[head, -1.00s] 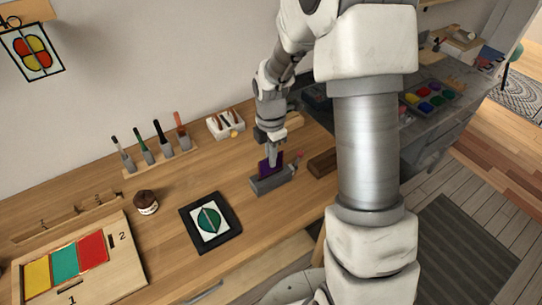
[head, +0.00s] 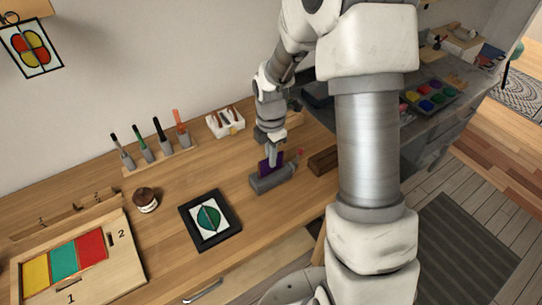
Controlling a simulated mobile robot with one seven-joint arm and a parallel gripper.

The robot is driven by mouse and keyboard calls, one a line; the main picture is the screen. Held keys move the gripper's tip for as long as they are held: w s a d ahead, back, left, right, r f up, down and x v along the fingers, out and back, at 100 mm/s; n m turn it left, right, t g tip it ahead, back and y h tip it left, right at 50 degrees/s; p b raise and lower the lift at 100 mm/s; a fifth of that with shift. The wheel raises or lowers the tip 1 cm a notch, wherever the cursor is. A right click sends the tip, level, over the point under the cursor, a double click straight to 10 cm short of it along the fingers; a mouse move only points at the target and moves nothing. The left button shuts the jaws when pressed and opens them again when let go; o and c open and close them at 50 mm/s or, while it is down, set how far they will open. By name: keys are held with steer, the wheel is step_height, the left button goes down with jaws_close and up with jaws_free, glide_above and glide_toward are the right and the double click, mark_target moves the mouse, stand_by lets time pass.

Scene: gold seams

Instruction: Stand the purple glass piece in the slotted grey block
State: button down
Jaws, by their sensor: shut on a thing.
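The purple glass piece (head: 265,166) is upright, with its lower edge at the top of the slotted grey block (head: 262,185). I cannot tell from this view how deep in the slot it sits. My gripper (head: 273,160) is directly above the block, pointing down, and shut on the purple piece. The fingers hide part of the glass.
A dark wooden block (head: 323,162) lies right of the grey block. A black-framed panel (head: 209,220), a brown jar (head: 146,200) and a wooden board with coloured glass (head: 110,283) are to the left. A tool rack (head: 160,162) and white box (head: 226,124) stand behind.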

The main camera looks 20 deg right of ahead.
steer(key=shift+f+b, duration=0.8)
steer(key=shift+f, duration=0.35)
stand_by(0.6)
steer(key=shift+c, duration=2.4)
jaws_free()
steer(key=shift+r+p, duration=3)
steer(key=shift+r, duration=0.55)
